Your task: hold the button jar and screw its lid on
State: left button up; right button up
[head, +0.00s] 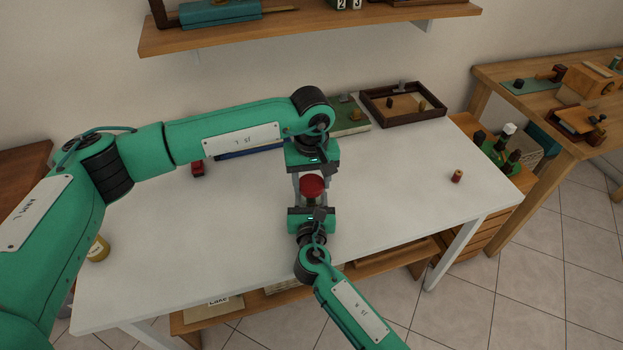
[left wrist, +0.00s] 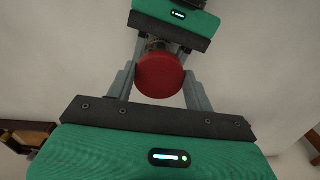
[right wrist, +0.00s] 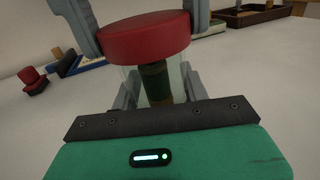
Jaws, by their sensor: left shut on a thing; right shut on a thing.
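The red lid (head: 312,186) sits flat on top of the glass button jar (right wrist: 155,83) and also shows in the left wrist view (left wrist: 160,75). My left gripper (head: 311,178) comes from the far side and is shut on the lid. My right gripper (right wrist: 162,90) comes from the near side, lower down, and is shut on the jar. The jar is upright, with dark green and brown contents showing through the glass. The lid hides the jar's rim, so I cannot tell how far the threads are engaged.
A dark wooden tray (head: 437,112) and a green board (head: 352,129) lie at the table's back. A small red object (head: 197,168) stands at the left, a spool (head: 456,176) at the right, and a yellowish jar (head: 98,249) at the left edge. The white table (head: 400,195) is otherwise mostly clear.

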pick_arm(q)
jog(key=shift+f, duration=0.6)
jog(key=m, duration=0.6)
jog(key=shift+a+m, duration=0.2)
jog(key=shift+m, duration=0.2)
jog(key=m, duration=0.6)
jog(key=shift+w, duration=0.1)
jog(key=o, duration=0.9)
jog(key=shift+r, duration=2.25)
